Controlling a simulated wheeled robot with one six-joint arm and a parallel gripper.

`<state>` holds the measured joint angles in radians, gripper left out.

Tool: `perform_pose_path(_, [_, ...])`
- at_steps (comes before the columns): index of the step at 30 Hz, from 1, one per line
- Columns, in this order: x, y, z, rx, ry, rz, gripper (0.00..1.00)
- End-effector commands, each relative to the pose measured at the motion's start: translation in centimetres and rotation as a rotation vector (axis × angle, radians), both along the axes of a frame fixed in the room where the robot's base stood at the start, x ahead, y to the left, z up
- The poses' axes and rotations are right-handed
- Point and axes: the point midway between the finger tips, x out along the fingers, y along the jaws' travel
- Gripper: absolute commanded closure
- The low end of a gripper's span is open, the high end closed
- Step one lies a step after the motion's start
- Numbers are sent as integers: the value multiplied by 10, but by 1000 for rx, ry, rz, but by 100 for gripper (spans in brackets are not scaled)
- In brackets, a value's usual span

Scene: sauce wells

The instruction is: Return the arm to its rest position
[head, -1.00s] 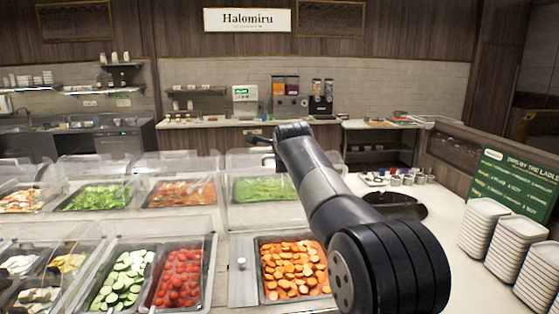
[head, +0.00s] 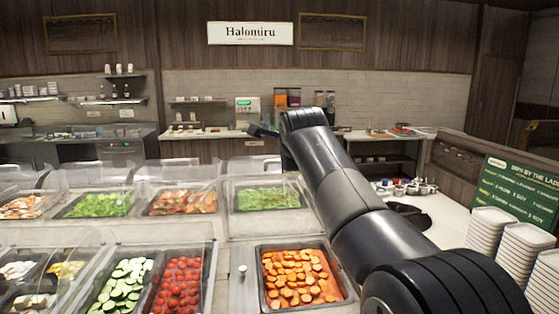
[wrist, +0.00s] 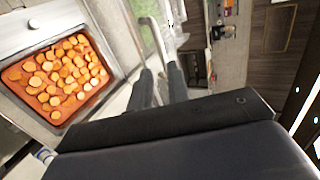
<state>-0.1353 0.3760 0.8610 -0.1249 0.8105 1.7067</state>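My arm reaches up and away over the salad counter in the head view. My gripper (head: 262,131) points left at its far end, small and dark against the back counter. In the wrist view my gripper (wrist: 160,74) shows two dark fingers with a gap between them and nothing held. It is in the air, apart from the food trays. A tray of orange slices (head: 299,276) lies below it in the head view, and the same slices show at the left of the wrist view (wrist: 62,78).
Clear sneeze guards (head: 180,172) cover the rear trays. Stacked white dishes (head: 490,232) and a green menu board (head: 514,196) stand at the right. Small metal cups (head: 405,188) stand behind the arm. The air above the counter is free.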

Motion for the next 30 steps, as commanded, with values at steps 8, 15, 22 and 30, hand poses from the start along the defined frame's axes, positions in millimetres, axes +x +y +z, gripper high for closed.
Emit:
perform_pose_path(8, [31, 1, -14, -1, 5, -1, 83])
perform_pose_path(15, [66, 2, -31, 0, 3, 0, 83])
perform_pose_path(22, [91, 3, -44, -1, 1, 0, 83])
perform_pose_path(30, [91, 4, -51, 0, -10, 1, 83])
